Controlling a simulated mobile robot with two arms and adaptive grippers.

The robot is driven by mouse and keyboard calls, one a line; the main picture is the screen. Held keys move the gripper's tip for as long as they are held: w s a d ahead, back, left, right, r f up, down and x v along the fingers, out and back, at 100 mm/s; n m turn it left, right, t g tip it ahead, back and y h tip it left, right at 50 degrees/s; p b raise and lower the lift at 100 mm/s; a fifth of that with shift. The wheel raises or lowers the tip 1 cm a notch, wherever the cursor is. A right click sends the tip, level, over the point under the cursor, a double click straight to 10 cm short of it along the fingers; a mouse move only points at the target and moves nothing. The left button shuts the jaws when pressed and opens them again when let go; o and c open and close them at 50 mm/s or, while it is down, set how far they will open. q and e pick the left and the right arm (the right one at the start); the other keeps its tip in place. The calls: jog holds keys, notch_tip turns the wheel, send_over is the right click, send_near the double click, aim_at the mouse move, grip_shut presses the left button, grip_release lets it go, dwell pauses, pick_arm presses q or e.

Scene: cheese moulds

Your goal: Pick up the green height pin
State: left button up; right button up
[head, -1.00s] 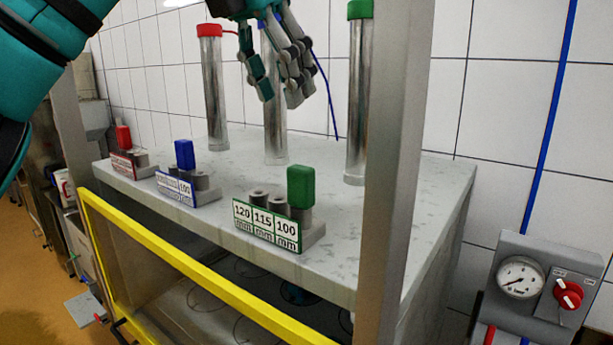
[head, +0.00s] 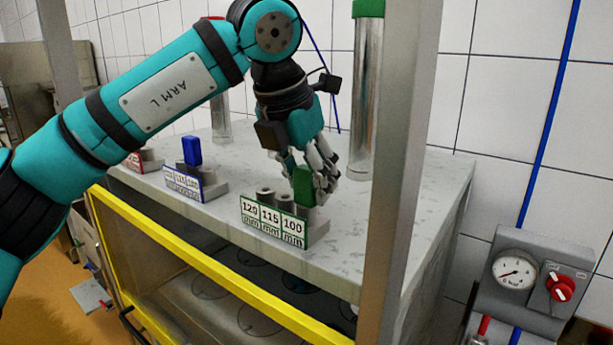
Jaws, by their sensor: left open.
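The green height pin (head: 303,187) stands upright in the 100 mm hole of its grey holder (head: 316,233), at the right end behind a white label reading 120, 115 and 100 mm. My left gripper (head: 318,182) points down from above, its open fingers right at the pin's green head. The fingers overlap the head in the picture; I cannot tell whether they touch it. My right gripper is not in view.
A blue pin (head: 191,151) stands in its own holder to the left, with a red-labelled holder (head: 150,160) beyond. A green-capped metal tube (head: 364,100) stands behind. A grey post (head: 398,170) rises close on the right. A yellow frame (head: 215,278) runs along the front.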

pick_arm(q)
jog(key=x, duration=0.2)
jog(key=shift+w+f, duration=0.15)
jog(key=shift+f, duration=0.15)
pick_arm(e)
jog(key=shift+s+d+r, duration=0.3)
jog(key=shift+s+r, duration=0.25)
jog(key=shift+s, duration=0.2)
pick_arm(q)
jog(key=shift+c, duration=0.8)
grip_shut()
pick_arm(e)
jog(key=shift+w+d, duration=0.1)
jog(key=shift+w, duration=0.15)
